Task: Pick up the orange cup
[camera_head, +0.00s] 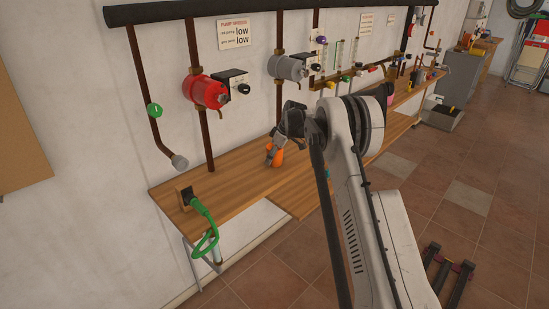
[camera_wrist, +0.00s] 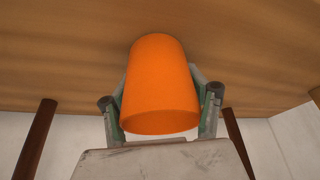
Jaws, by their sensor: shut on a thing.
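The orange cup (camera_wrist: 160,85) fills the middle of the wrist view, between the two fingers of my gripper (camera_wrist: 160,108). My gripper is shut on the cup, with a finger against each side. I cannot tell whether the cup touches the shelf.
The wooden shelf (camera_head: 230,170) runs along the wall. A red pump (camera_head: 205,91) and a grey pump (camera_head: 287,68) hang on pipes above it. A green hose (camera_head: 205,222) hangs at the shelf's near end. The shelf left of my gripper is mostly clear.

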